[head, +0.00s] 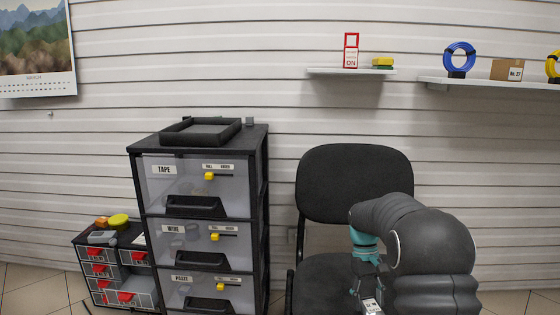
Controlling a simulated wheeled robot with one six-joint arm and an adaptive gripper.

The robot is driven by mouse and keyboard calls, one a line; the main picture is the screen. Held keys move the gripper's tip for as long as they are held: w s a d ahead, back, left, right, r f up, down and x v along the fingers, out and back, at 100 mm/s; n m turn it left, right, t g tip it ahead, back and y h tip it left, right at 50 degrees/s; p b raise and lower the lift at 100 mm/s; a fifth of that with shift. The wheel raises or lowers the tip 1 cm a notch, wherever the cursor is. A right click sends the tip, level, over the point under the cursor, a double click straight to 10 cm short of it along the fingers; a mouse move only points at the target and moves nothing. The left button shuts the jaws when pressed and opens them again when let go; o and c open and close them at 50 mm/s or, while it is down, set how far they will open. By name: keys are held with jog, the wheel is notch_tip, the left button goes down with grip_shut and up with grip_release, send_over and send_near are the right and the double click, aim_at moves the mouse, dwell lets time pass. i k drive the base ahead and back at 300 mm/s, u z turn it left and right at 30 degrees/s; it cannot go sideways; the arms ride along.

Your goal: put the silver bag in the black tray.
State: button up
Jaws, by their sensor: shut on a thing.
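The black tray (228,135) lies flat on top of the drawer cabinet, left of centre in the head view, and its inside looks empty. My gripper (369,291) is low in the picture, in front of the chair seat, pointing down. It is shut on the silver bag (372,306), of which only a small pale part with dark print shows at the bottom edge. The rest of the bag is cut off by the frame. The gripper is well to the right of the tray and lower than it.
The drawer cabinet (137,149) has drawers marked TAPE, WIRE and PASTE. A small grey block (250,122) stands behind the tray's right side. A black chair (330,180) stands right of the cabinet. A low organiser (82,240) with small items stands left. Wall shelves (352,72) hang above.

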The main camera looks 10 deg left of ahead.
aim_at(204, 130)
jog(key=z, duration=1.6)
jog(key=k, duration=1.45)
jog(key=u, duration=2)
jog(key=i, duration=0.95)
jog(key=u, duration=0.05)
